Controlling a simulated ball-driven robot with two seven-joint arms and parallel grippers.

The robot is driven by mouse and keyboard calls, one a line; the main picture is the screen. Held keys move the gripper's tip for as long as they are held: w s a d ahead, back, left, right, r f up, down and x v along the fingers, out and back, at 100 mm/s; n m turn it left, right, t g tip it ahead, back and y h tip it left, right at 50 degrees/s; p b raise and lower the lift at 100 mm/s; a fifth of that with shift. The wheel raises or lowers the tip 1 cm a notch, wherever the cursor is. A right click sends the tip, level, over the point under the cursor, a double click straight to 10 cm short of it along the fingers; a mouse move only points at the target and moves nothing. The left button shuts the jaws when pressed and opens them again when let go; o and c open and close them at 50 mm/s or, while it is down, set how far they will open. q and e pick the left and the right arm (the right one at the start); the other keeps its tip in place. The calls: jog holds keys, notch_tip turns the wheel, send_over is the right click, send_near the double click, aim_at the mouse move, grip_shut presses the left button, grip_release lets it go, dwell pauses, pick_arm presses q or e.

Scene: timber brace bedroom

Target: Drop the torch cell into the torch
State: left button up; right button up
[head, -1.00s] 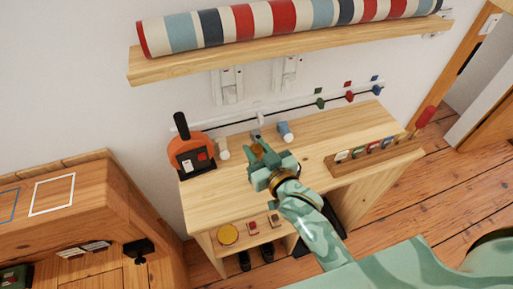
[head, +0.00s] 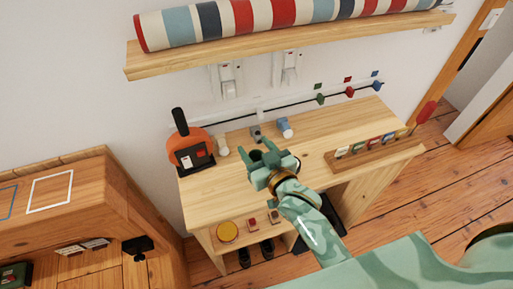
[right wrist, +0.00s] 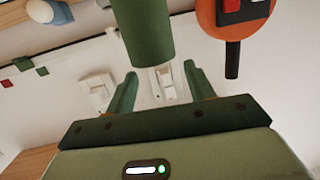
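The torch appears to be the dark green cylinder (right wrist: 145,30) in the right wrist view. Its end lies just beyond and between my right fingertips. In the head view its dark round mouth (head: 256,155) shows at the fingertips, and the rest is largely hidden by my gripper. My right gripper (head: 265,153) is over the desk. Its two fingers also show in the right wrist view (right wrist: 160,78), spread apart with nothing held between them. I cannot make out the torch cell in any view now. My left gripper is not in view.
An orange device with a black handle (head: 190,150) stands on the desk's left end. A white piece (head: 219,145) and a blue-and-white piece (head: 285,128) are near the back. A card rack (head: 375,148) lies at the right. The desk's left front (head: 215,195) is clear.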

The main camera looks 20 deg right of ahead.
jog(key=p+v, duration=0.1)
jog(key=v, duration=1.5)
jog(key=shift+s+d, duration=0.1)
jog(key=shift+s, duration=0.05)
